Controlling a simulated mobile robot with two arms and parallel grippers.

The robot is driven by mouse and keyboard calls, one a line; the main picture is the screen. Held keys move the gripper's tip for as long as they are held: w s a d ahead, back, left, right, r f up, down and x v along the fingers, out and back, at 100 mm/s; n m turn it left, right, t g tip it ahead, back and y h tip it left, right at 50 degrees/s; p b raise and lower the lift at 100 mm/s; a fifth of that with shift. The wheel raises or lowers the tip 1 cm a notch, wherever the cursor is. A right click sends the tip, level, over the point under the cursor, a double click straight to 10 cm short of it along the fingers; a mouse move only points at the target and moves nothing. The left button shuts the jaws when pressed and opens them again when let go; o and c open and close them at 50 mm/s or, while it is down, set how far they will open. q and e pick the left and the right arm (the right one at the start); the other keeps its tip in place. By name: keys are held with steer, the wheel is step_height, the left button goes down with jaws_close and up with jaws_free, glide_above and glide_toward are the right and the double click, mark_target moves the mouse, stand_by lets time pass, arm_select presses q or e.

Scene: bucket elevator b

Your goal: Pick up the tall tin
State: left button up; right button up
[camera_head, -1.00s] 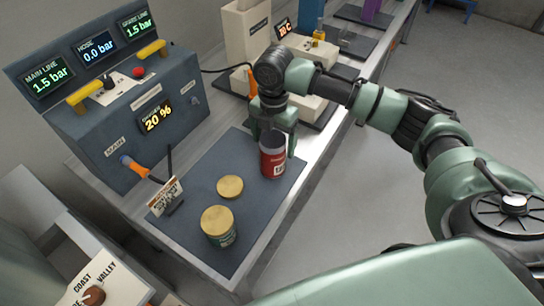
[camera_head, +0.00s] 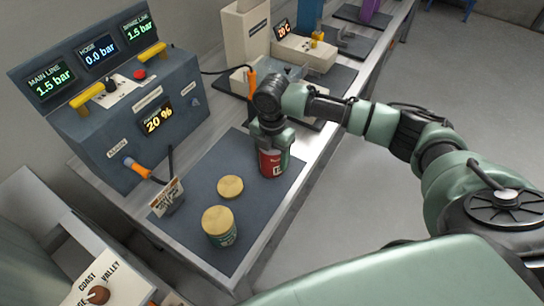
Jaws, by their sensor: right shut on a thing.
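The tall tin (camera_head: 270,164) is red with a pale label and stands upright at the right side of the dark mat (camera_head: 204,162). My right gripper (camera_head: 277,146) is over it from above and shut on it, hiding its upper part. The tin's base appears to be at the mat; I cannot tell any small gap. My left gripper is not in view.
A short green tin with a gold lid (camera_head: 218,222) and a flat gold lid or low tin (camera_head: 230,186) are on the mat left of the tall tin. A small sign (camera_head: 167,197) stands at the mat's left. A blue-grey control box (camera_head: 125,125) stands behind.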

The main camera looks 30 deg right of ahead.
steer(key=shift+r, duration=0.1)
step_height(320, 180, up, 20)
steer(key=b, duration=0.2)
steer(key=s+a+f+m, duration=0.3)
steer(key=s+m, duration=0.4)
steer(key=m, duration=0.5)
steer(key=s+a+f+m, duration=0.3)
steer(key=s+m, duration=0.4)
steer(key=m, duration=0.5)
steer(key=shift+f, duration=0.3)
steer(key=shift+s+a, duration=0.1)
steer(key=shift+a, duration=0.05)
